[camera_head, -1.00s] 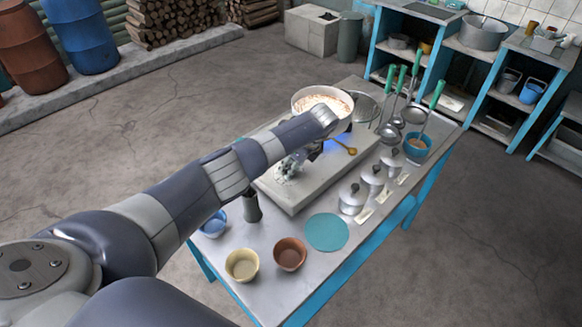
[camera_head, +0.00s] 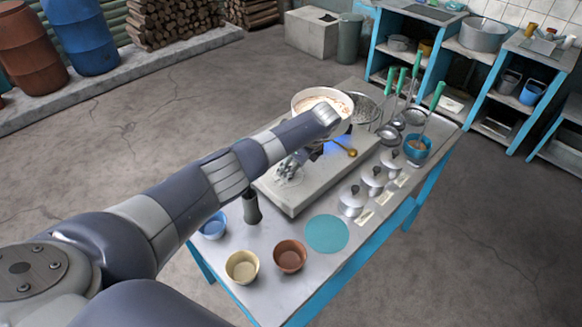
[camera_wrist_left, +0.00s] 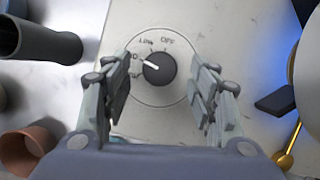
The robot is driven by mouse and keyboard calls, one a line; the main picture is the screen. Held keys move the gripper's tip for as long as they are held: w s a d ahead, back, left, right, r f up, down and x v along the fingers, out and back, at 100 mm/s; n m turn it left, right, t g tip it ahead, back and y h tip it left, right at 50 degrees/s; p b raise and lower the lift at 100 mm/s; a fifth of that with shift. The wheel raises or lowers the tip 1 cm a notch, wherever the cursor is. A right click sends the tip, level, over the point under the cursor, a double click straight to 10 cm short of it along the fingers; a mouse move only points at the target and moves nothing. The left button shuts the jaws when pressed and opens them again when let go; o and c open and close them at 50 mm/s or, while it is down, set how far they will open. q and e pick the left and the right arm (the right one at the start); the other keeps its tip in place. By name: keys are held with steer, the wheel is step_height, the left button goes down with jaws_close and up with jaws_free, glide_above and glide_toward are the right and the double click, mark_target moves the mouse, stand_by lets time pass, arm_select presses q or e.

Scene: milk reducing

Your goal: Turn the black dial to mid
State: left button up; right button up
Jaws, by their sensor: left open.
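The black dial (camera_wrist_left: 162,72) sits on the pale burner panel in the left wrist view. Its white pointer aims left and slightly up, toward a mark ending in "D" that a finger partly covers. "LOW" and "OFF" are printed above the dial. My left gripper (camera_wrist_left: 160,95) is open, with one finger on each side of the dial and gaps between. In the head view the left gripper (camera_head: 290,172) is over the grey burner slab (camera_head: 300,197); the dial is hidden there. My right gripper is out of view.
A white pan (camera_head: 298,95) with pale contents stands over a blue glow. A dark cylinder (camera_head: 252,208), blue bowl (camera_head: 214,227), cream cup (camera_head: 242,266), brown cup (camera_head: 290,256), teal disc (camera_head: 327,235) and lidded pots (camera_head: 352,198) surround the slab. A golden spoon (camera_wrist_left: 287,158) lies right.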

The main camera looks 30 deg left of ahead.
arm_select(q)
steer(key=v, duration=1.1)
steer(key=shift+s+f, duration=0.1)
